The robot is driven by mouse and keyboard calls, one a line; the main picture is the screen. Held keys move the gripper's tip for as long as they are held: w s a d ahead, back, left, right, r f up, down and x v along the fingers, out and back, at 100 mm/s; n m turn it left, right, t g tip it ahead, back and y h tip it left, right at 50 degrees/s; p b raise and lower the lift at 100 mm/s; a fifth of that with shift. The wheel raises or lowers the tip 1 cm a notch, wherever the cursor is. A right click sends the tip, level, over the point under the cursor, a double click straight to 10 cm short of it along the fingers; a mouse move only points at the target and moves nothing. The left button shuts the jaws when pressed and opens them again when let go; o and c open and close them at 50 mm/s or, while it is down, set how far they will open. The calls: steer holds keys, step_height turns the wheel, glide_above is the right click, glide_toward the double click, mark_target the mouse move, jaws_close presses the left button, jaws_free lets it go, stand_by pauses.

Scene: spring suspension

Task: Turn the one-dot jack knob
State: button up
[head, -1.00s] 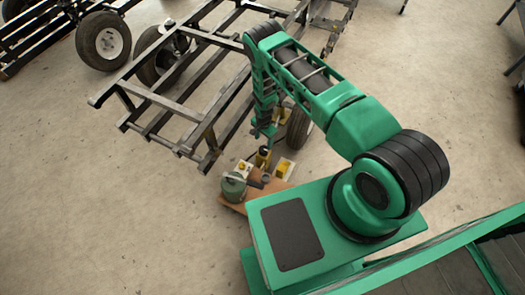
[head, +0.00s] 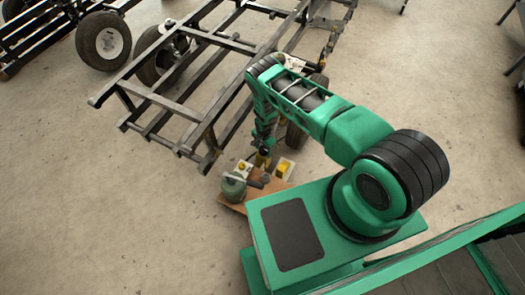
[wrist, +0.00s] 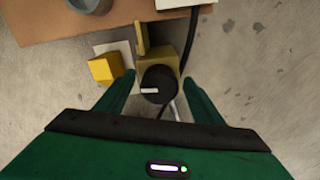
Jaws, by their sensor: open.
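A round black knob (wrist: 156,84) with a white line across its face shows in the wrist view. It is on a dull yellow jack body (wrist: 161,62), which also shows in the head view (head: 262,160). I cannot make out any dot mark, so I cannot tell whether this is the one-dot knob. My gripper (wrist: 159,79) is open, with one green finger on each side of the knob. I see floor or gaps beside the fingers, and no clear contact. In the head view my gripper (head: 264,146) is just above the jack.
A yellow block (wrist: 105,68) stands on a pale plate left of the jack. A brown board (wrist: 62,22) lies behind. In the head view a green round canister (head: 233,188) stands on the board, left of the jack. A dark trailer frame (head: 190,112) and wheels are close behind.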

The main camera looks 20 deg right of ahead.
steer(key=c, duration=1.1)
steer(key=shift+o, duration=0.2)
steer(key=shift+a, duration=0.15)
steer(key=shift+n, duration=0.3)
